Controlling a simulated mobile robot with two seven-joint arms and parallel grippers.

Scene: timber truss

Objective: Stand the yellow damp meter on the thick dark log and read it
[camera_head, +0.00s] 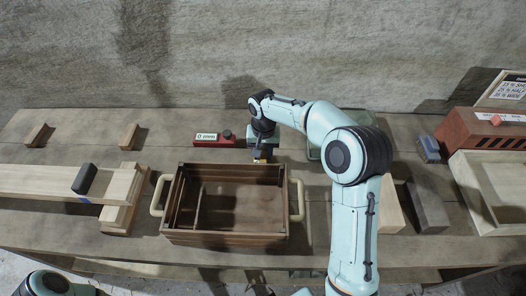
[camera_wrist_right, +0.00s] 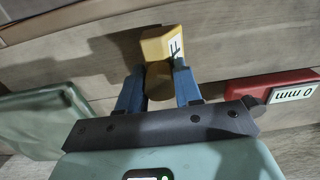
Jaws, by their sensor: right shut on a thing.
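My right gripper (camera_head: 262,153) is above the far edge of the dark wooden crate. It is shut on the yellow damp meter (camera_wrist_right: 162,45), whose white label shows in the right wrist view between and beyond the blue fingers (camera_wrist_right: 158,88). In the head view only a small yellow bit of the meter (camera_head: 262,160) shows below the gripper. A dark grey-brown block (camera_head: 428,206) lies right of my right arm; I cannot tell whether it is the thick dark log. My left gripper is out of view.
The dark crate (camera_head: 225,239) with pale handles stands mid-table. A red gauge reading 0 mm (camera_head: 206,138) lies behind it. Pale timbers (camera_head: 50,182) with a black block (camera_head: 84,179) are at left.

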